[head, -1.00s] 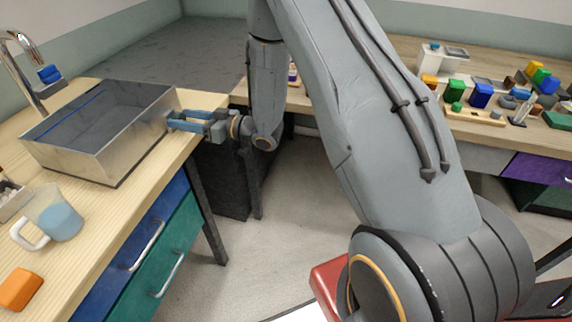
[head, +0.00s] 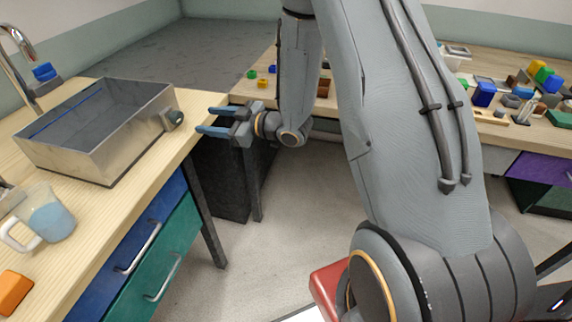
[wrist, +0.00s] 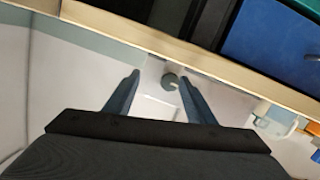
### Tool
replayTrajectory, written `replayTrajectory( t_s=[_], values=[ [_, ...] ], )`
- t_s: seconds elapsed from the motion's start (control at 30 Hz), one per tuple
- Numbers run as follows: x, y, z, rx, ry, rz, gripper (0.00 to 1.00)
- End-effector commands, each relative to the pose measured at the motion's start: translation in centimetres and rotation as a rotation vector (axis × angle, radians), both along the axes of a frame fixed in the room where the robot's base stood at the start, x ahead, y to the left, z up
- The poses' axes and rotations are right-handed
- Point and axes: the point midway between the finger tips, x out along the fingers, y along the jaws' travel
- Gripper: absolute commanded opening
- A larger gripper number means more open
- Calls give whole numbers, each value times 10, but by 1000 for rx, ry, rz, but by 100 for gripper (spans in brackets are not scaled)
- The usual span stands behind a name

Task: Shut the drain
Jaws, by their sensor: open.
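A grey metal sink basin (head: 100,150) stands on the wooden counter at the left, with a dark grey inside and a blue line along its far wall. A small dark round drain knob (head: 173,118) sticks out of its right side. My gripper (head: 203,120) is open and empty, just right of the knob and apart from it, its fingers pointing at it. In the wrist view the knob (wrist: 169,80) shows between the fingertips (wrist: 159,77), nearer one finger. Whether the knob stands open or shut I cannot tell.
A tap (head: 24,62) with a blue part rises behind the sink. A clear mug (head: 50,216) with blue contents and an orange block (head: 14,292) are at the counter's front. Many coloured blocks (head: 540,78) lie on the right bench. Free floor lies between.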

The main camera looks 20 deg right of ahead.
Motion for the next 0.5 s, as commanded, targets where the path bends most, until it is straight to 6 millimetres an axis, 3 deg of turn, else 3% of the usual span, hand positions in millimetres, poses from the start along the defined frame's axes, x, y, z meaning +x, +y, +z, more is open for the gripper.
replayTrajectory(
  t_s=[0.27, 0.5],
  values=[
    [11, -29, -10, -152, 133, -154, 50],
    [6, -58, -17, -255, 265, -289, 50]
  ],
)
